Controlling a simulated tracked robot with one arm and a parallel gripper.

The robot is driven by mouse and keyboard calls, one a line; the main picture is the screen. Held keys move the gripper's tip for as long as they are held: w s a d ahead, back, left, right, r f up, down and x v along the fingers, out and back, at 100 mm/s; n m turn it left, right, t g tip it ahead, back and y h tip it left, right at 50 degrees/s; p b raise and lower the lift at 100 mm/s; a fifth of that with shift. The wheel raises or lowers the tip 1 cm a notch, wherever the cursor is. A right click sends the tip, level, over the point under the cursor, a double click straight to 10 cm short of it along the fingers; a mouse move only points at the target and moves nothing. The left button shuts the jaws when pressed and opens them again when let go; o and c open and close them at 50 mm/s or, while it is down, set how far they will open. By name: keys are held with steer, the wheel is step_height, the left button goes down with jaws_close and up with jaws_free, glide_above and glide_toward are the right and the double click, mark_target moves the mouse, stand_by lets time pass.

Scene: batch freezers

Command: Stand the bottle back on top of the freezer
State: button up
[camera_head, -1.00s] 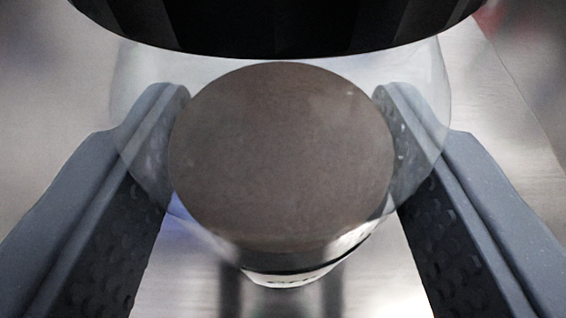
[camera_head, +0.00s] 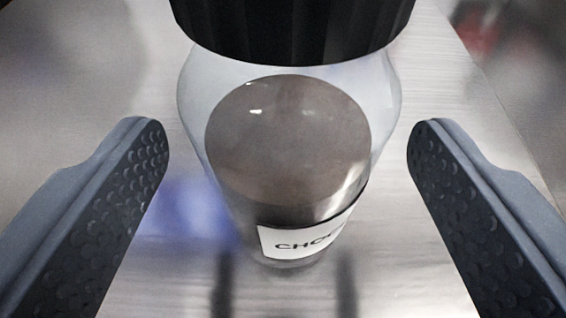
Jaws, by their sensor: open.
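The bottle (camera_head: 290,150) is clear, with brown contents, a black ribbed cap and a white label (camera_head: 310,236) that starts "CHO". It stands upright on a shiny brushed metal surface (camera_head: 420,262), which looks like the top of the freezer. My gripper (camera_head: 288,150) is open, with one grey textured finger on each side of the bottle. There is a clear gap between each finger and the bottle. The top of the cap is cut off by the upper edge of the view.
The metal surface has an edge at the right, with a blurred red patch (camera_head: 482,32) beyond it. Blue and dark streaks on the metal look like reflections. The metal around the bottle is otherwise clear.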

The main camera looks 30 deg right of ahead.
steer(key=b+v, duration=0.2)
steer(key=v, duration=0.7)
steer(key=shift+s+a, duration=0.15)
steer(key=shift+s, duration=0.15)
steer(key=shift+r, duration=0.1)
steer(key=s+a+r+n+t+y, duration=0.3)
steer(key=s+a+n+y, duration=0.3)
steer(key=s+a, duration=0.6)
steer(key=shift+s+a+r+n+y, duration=0.2)
steer(key=shift+a+n+y, duration=0.2)
steer(key=shift+a+y, duration=0.55)
step_height(320, 180, down, 12)
steer(key=b, duration=1.2)
steer(key=shift+f, duration=0.15)
